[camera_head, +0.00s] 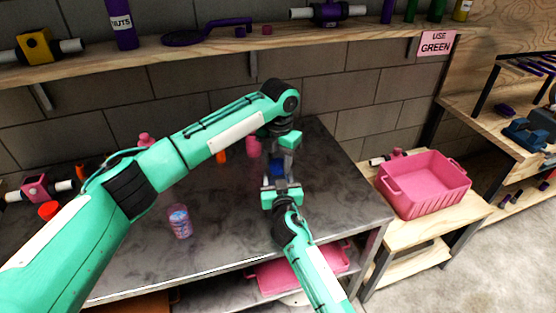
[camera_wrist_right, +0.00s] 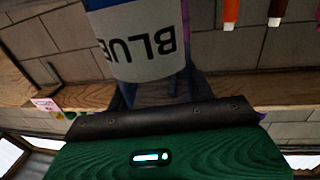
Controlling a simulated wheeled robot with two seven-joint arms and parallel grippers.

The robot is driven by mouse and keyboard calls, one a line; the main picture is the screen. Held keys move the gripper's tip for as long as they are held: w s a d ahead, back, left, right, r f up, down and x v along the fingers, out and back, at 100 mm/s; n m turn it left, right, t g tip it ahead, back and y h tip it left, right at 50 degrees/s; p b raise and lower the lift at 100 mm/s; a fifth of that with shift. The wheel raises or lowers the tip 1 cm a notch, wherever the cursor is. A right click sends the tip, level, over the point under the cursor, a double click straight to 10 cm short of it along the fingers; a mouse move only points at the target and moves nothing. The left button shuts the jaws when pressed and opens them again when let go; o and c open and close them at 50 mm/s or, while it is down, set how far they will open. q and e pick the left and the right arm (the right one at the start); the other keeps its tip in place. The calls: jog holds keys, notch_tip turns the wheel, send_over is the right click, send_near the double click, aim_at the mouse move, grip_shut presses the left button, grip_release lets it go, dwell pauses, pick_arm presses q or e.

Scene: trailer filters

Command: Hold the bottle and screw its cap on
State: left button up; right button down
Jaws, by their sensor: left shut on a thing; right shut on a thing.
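A bottle with a white label reading "BLUE" (camera_wrist_right: 150,45) appears upside down in the right wrist view, between the dark fingers of my right gripper. In the head view its blue part (camera_head: 277,169) shows small between my two grippers, over the right part of the grey table. My right gripper (camera_head: 282,187) is shut on the bottle from the front. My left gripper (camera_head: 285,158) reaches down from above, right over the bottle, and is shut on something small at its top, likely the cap. The cap itself is hidden, so I cannot tell how it sits.
A pink crate (camera_head: 425,185) stands on the wooden bench at right. A wooden shelf (camera_head: 200,48) runs along the wall above.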

pick_arm(q)
jog(key=o, duration=1)
jog(key=shift+c, duration=0.2)
jog(key=shift+r, duration=0.1)
jog(key=shift+r, duration=2.2)
jog(key=shift+c, duration=0.5)
